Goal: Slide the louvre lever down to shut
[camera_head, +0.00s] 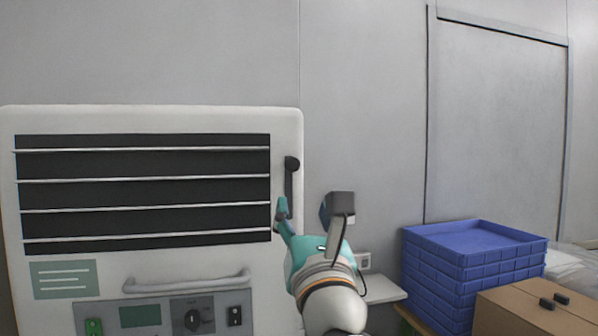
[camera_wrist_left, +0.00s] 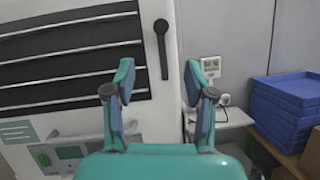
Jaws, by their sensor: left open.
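The louvre lever is a dark round knob (camera_head: 291,163) at the top of a narrow dark vertical strip, on the right edge of a white cabinet panel. It also shows in the left wrist view (camera_wrist_left: 161,27). Left of it, the louvre (camera_head: 140,195) has thin pale slats seen edge-on with wide dark gaps. My left gripper (camera_head: 303,209) is open and empty, below and a little right of the knob in the head view. In the left wrist view its two teal fingers (camera_wrist_left: 158,78) stand apart, with the lever beyond and above the gap. No contact shows. My right gripper is out of view.
Below the louvre are a grey bar handle (camera_head: 190,284) and a control panel with a dark dial (camera_head: 193,320). Stacked blue crates (camera_head: 470,240) and a cardboard box (camera_head: 530,312) stand at the right. A wall socket (camera_head: 363,261) sits above a small white shelf (camera_head: 384,290).

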